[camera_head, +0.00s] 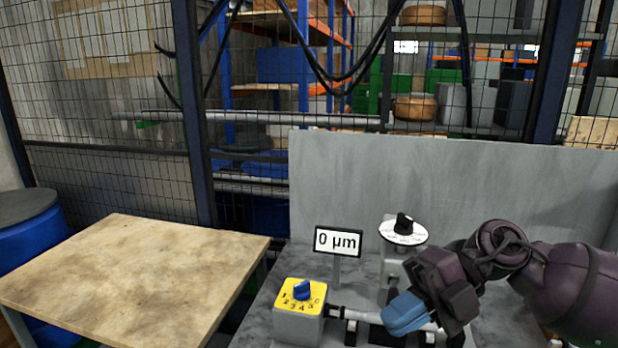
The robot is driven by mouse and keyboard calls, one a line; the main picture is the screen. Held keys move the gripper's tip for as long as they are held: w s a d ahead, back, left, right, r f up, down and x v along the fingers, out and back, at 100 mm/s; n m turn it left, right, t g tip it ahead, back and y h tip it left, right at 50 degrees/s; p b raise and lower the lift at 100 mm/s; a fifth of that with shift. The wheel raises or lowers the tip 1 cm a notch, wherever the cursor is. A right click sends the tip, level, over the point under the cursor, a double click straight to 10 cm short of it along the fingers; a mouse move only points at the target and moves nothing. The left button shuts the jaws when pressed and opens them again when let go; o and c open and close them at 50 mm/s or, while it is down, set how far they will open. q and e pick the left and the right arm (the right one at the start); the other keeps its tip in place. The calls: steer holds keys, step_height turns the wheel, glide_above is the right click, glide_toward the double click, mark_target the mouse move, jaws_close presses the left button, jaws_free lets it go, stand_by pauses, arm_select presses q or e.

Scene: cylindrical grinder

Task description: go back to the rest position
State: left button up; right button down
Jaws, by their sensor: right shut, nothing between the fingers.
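My right arm comes in from the right edge, over the grinder (340,312). My right gripper (404,314), with blue fingertips, is shut with nothing between the fingers. It is in front of the grinder's right part and hides some of it. The grinder has a yellow dial plate (287,305) with a blue knob (303,291) at its left end. A white round dial (386,230) with a black knob (404,222) stands behind the gripper. A small display (338,241) reads 0 µm. My left gripper is not in view.
A bare wooden table (130,275) stands at the left, with a blue drum (28,240) beyond its left edge. A grey panel (450,180) rises behind the grinder. A wire mesh fence (100,100) with dark posts closes off shelves behind. The wooden tabletop is clear.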

steer(key=w+d+f+m+t+h, duration=0.1)
steer(key=w+d+f+m+t, duration=0.25)
steer(key=f+m+t, duration=0.75)
steer(key=w+d+f+m+t+h, duration=0.2)
steer(key=d+f+m+t, duration=0.3)
steer(key=m+t, duration=0.85)
steer(key=s+d+f+m+g+h, duration=0.2)
steer(key=s+f+m+h, duration=0.1)
steer(key=s+f, duration=0.2)
steer(key=s+d+f+m+g+h, duration=0.3)
steer(key=s+f+m, duration=0.1)
steer(key=f, duration=0.6)
steer(key=s+d+f+m+g+h, duration=0.2)
steer(key=s+f+m+g+h, duration=0.1)
steer(key=s+f, duration=0.3)
step_height(320, 180, down, 2)
steer(key=shift+s+d+f+h, duration=0.1)
steer(key=shift+s+d+h, duration=0.05)
steer(key=shift+d+h, duration=0.3)
steer(key=shift+a, duration=0.1)
